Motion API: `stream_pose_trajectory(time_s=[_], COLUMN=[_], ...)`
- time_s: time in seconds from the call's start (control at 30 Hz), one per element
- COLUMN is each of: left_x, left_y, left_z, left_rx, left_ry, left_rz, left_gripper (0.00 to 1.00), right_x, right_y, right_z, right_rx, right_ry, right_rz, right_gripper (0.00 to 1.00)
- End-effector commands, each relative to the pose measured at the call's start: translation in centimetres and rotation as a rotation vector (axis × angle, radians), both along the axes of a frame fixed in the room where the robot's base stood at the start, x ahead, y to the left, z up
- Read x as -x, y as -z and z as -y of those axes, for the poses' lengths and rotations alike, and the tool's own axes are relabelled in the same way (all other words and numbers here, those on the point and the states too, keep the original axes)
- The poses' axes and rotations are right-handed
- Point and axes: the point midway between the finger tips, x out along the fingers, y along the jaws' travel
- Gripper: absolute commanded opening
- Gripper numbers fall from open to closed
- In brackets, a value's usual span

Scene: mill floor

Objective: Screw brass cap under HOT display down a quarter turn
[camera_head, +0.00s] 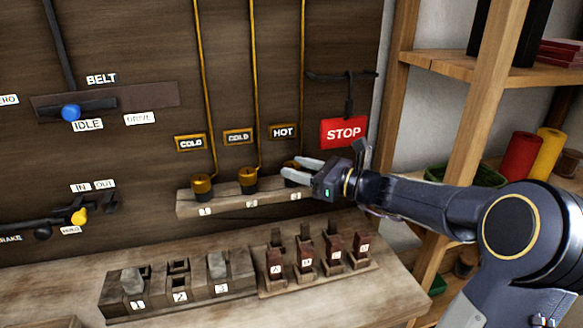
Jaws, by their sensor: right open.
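The HOT display (284,131) is a small dark plate with white letters, right of two COLD displays (191,143). Below HOT, at position 3 on the wooden ledge (228,206), a brass cap (291,164) shows only in part; my right gripper covers much of it. Two other brass caps (202,184) and (248,177) stand at positions 1 and 2 under the COLD displays. My right gripper (293,168) comes in from the right, open, with its fingers at the third cap. I cannot tell whether they touch it. My left gripper is not in view.
A red STOP sign (344,132) hangs just above my right gripper. Below the ledge, a bench (330,300) holds numbered blocks (180,288) and lettered levers (305,255). A wooden shelf (462,150) stands at right. A blue BELT knob (71,113) is at left.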

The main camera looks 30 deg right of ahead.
Motion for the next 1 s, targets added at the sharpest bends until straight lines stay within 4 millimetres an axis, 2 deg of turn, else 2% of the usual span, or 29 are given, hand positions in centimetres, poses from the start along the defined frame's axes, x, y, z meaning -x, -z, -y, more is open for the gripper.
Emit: stream_pose_trajectory(time_s=[0.2, 0.47, 0.7, 1.0], left_x=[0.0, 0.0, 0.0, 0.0], left_y=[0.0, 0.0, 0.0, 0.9], left_z=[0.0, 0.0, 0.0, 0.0], left_rx=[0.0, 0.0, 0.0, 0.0], left_ry=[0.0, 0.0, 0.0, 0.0], left_rz=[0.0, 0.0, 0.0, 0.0], left_gripper=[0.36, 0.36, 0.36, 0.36], right_x=[-1.7, -1.8, -1.8, -1.8], right_y=[0.0, 0.0, 0.0, 0.2], right_z=[-1.0, -1.1, -1.1, -1.2], right_rx=[0.0, 0.001, 0.002, 0.005], right_ry=[0.0, 0.0, 0.001, 0.032], right_rz=[0.0, 0.0, 0.0, 0.002], right_gripper=[0.43, 0.43, 0.14, 0.13])
